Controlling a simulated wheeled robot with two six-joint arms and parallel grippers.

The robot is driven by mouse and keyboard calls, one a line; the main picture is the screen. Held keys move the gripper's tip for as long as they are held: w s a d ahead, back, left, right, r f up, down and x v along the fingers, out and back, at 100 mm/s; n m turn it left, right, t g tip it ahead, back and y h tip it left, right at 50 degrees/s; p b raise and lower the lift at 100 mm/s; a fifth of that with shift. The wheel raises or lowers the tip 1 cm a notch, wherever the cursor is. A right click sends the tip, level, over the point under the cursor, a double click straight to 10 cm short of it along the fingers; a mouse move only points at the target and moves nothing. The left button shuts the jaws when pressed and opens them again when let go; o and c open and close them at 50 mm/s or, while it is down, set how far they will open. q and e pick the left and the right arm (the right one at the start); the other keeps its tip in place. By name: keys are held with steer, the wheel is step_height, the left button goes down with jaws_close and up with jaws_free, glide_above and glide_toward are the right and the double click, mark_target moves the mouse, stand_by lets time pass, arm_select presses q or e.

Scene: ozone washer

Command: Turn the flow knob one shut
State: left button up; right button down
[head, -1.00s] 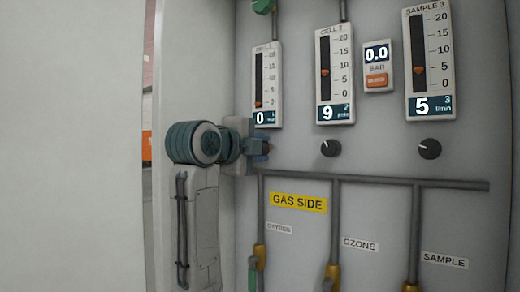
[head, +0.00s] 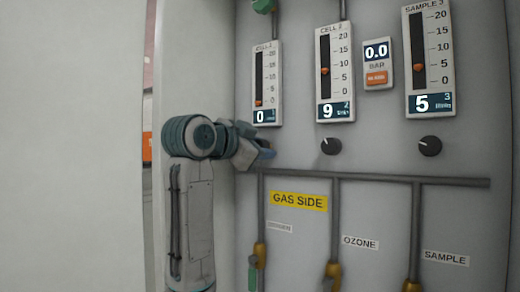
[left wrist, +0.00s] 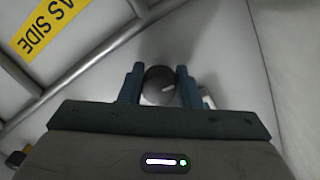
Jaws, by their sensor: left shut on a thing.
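Flow knob one (left wrist: 158,86) is a dark round knob with a light pointer line, between the two fingers of my left gripper (left wrist: 160,80) in the left wrist view. The left gripper (head: 266,154) is shut on it at the panel, and hides the knob in the head view. The cell 1 flow meter (head: 267,83) above it reads 0, with its orange float at the bottom of the scale. My right gripper is not in view.
The cell 2 meter (head: 335,73) reads 9 and the sample 3 meter (head: 430,60) reads 5. Their black knobs (head: 331,146) and (head: 430,146) sit to the right. A grey pipe (head: 400,181) runs just below; a cabinet wall (head: 75,150) stands left.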

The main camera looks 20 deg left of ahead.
arm_select(q)
steer(key=n, duration=0.5)
steer(key=shift+f+n+h+b, duration=0.3)
steer(key=shift+f+n+b, duration=0.05)
steer(key=shift+n, duration=0.05)
steer(key=shift+d+n+h, duration=0.1)
steer(key=shift+n+h, duration=0.2)
steer(key=shift+n, duration=1.3)
steer(key=shift+r, duration=0.1)
steer(key=o, duration=1)
steer(key=shift+r, duration=0.1)
